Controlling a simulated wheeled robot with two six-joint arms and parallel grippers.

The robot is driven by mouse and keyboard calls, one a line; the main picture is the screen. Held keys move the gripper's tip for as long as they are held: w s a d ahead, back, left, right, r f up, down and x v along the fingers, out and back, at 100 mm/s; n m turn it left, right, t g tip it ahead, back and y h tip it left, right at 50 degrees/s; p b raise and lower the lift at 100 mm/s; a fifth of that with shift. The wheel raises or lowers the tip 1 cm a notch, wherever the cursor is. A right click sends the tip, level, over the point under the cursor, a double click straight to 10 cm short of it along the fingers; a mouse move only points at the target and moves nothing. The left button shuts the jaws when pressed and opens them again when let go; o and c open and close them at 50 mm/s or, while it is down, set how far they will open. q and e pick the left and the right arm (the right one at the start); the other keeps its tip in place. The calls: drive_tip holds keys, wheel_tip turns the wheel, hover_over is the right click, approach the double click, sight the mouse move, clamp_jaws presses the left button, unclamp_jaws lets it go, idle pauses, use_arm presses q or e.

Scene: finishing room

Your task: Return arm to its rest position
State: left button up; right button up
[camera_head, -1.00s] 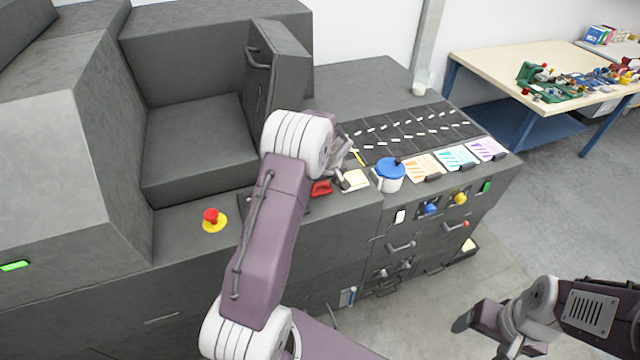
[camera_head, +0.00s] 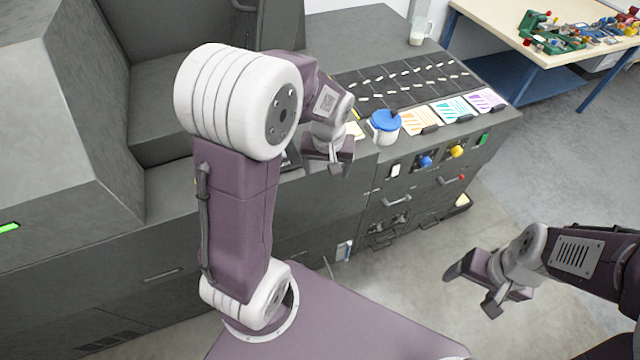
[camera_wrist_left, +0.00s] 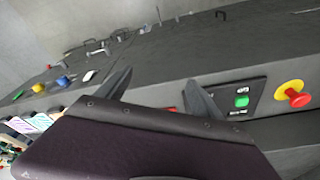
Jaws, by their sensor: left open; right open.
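My left arm rises from below in the head view and bends over at a white joint. My left gripper (camera_head: 330,165) hangs in front of the dark grey machine's (camera_head: 165,240) front edge, left of the blue-lidded pot. It is open and nothing shows between its fingers. In the left wrist view the two fingers (camera_wrist_left: 155,95) are spread apart, with the machine behind them. My right gripper (camera_head: 472,285) is open and empty over the floor at the lower right, apart from the machine.
A white pot with a blue lid (camera_head: 384,126) stands on the machine's top, beside several coloured cards (camera_head: 452,110). A clear cup (camera_head: 420,32) stands behind. The wrist view shows a red emergency knob (camera_wrist_left: 296,96) and a green button (camera_wrist_left: 241,101). Floor is clear at right (camera_head: 570,170).

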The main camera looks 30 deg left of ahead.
use_arm(q)
drive_tip(key=s+d+f+m+h, duration=0.1)
drive_tip(key=s+d+f+m, duration=0.1)
drive_tip(key=s, duration=0.4)
drive_tip(key=s+d+f+m, duration=0.1)
drive_tip(key=s+d+m, duration=0.1)
drive_tip(key=s, duration=0.4)
drive_tip(key=shift+g, duration=0.4)
drive_tip(key=f+b, duration=0.4)
drive_tip(key=shift+w+d+f, duration=0.1)
drive_tip(key=shift+w+f, duration=0.1)
drive_tip(key=shift+f, duration=0.05)
use_arm(e)
wheel_tip(320, 180, down, 4)
drive_tip(key=shift+s+f, duration=0.1)
drive_tip(key=shift+f, duration=0.05)
use_arm(q)
drive_tip(key=shift+s, duration=0.1)
use_arm(e)
drive_tip(key=shift+s, duration=0.1)
